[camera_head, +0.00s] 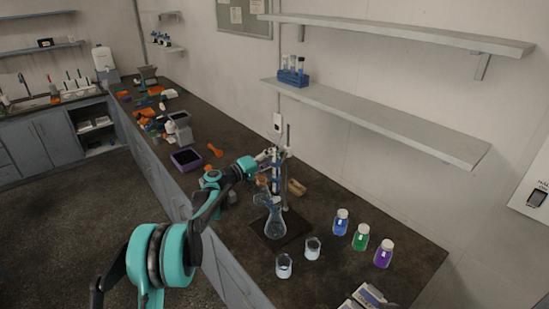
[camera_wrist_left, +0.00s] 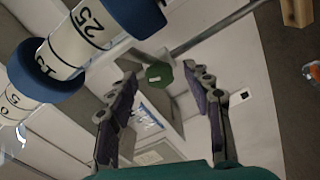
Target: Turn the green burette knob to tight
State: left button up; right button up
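The green burette knob (camera_wrist_left: 158,74) shows in the left wrist view, angular with a small pale mark. My left gripper (camera_wrist_left: 160,80) is open, with its two fingers on either side of the knob and visible gaps between. The burette (camera_wrist_left: 75,45), a white tube with blue bands and printed numbers, fills the upper left of that view. In the head view the burette (camera_head: 275,165) stands upright, with my left arm's teal wrist close to its left. The knob is too small to make out there. My right gripper is not in view.
A conical flask (camera_head: 275,224) with pale liquid stands below the burette on a dark base. Two beakers (camera_head: 284,266) (camera_head: 312,248) and blue, green and purple jars (camera_head: 360,237) stand to the right. A purple-rimmed tray (camera_head: 186,160) is behind my arm. A shelf (camera_head: 380,122) hangs above.

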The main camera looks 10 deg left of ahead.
pick_arm(q)
jog(key=v, duration=1.2)
